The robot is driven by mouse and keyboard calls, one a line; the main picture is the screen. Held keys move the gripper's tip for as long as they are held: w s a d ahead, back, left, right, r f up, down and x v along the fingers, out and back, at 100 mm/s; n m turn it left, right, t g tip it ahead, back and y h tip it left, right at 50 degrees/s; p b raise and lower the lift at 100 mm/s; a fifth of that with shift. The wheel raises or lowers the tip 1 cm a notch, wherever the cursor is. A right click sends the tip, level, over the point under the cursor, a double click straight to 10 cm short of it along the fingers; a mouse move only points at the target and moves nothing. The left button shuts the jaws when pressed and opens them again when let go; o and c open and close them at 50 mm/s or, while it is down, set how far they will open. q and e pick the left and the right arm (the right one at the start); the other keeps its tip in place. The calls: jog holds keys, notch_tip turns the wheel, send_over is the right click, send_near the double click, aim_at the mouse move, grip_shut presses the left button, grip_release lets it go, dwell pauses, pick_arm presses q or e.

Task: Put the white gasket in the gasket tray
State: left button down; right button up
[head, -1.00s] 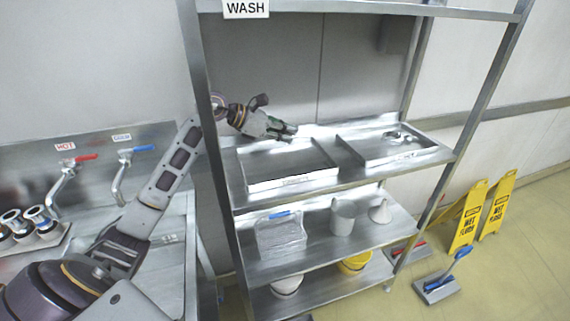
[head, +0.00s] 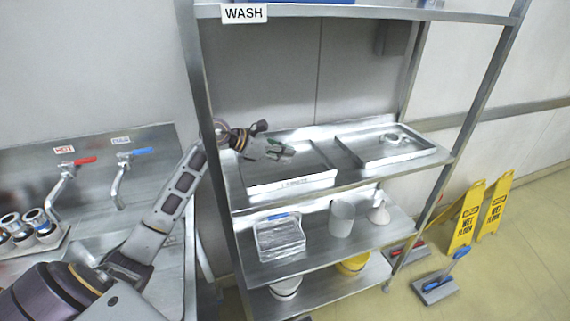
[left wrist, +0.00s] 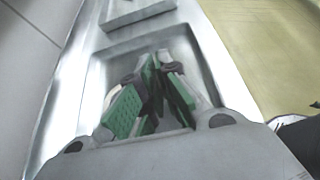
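My left gripper (head: 287,152) is above the left shallow metal tray (head: 292,184) on the shelf, pointing right. This tray has a white front label too small to read, so I cannot confirm that it is the gasket tray. In the left wrist view the green-padded fingers (left wrist: 158,58) come close together at their tips over the tray (left wrist: 97,72). Whether anything is between them is hidden. I cannot make out the white gasket in either view. My right gripper is not in view.
A second tray (head: 425,153) to the right holds metal fittings. Shelf posts (head: 212,140) stand close to my left arm. The upper shelf (head: 370,11) with a WASH sign (head: 245,13) is overhead.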

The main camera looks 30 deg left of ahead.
pick_arm(q)
jog(key=shift+f, duration=0.15)
notch_tip(320, 180, down, 2)
jog(key=shift+f, duration=0.7)
jog(key=shift+f, duration=0.15)
jog(key=c, duration=1.6)
grip_release()
jog(key=shift+c, duration=0.2)
